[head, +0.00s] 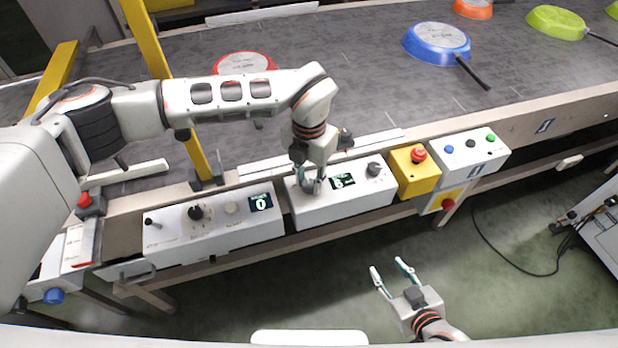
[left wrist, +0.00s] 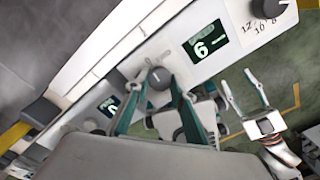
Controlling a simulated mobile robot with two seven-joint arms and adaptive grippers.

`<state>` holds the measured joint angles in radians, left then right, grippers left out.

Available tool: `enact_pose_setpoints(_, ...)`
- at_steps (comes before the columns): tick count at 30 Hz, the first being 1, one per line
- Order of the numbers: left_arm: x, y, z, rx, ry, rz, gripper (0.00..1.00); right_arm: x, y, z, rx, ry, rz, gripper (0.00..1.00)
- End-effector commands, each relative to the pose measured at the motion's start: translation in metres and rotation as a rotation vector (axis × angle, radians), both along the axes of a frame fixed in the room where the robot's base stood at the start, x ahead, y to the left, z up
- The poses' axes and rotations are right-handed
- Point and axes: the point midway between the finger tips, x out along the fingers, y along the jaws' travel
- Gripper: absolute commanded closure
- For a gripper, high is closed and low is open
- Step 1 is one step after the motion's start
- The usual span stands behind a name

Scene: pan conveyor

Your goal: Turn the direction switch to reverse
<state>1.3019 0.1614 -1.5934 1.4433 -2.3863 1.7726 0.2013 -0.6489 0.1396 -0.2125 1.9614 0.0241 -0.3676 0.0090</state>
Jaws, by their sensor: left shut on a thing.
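A white control box (head: 355,203) on the conveyor's front edge has a display reading 6 (head: 343,181) and a dark knob at its right end (head: 374,169). My left gripper (head: 312,188) reaches down to the left part of this box. In the left wrist view its fingers (left wrist: 157,92) are shut on a round grey knob (left wrist: 158,77) beside the display. The gripper mostly hides this knob in the head view. Its label is too small to read, so I cannot tell its setting. My right gripper (head: 392,268) is open and empty, in front of the conveyor.
A second white box (head: 215,235), left of the first, has knobs and a display reading 0. A yellow box (head: 414,180) with a red button and a white button box (head: 477,165) stand right. Coloured pans, including a blue one (head: 437,38), lie on the belt.

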Motion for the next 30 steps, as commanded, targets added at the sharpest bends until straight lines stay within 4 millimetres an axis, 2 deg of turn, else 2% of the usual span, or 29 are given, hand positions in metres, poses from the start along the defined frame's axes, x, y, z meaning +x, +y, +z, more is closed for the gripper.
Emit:
enact_pose_setpoints(18, 0.0005, 0.0000, 0.0003, -0.001, -0.001, 0.574, 0.97, 0.0005, 0.0001, 0.0020, 0.000, -0.001, 0.000, 0.60)
enact_pose_setpoints(30, 0.0002, 0.0002, -0.0001, 0.000, -0.001, 0.817, 0.97, 0.0007, 0.0001, 0.0026, 0.001, -0.002, 0.000, 0.60)
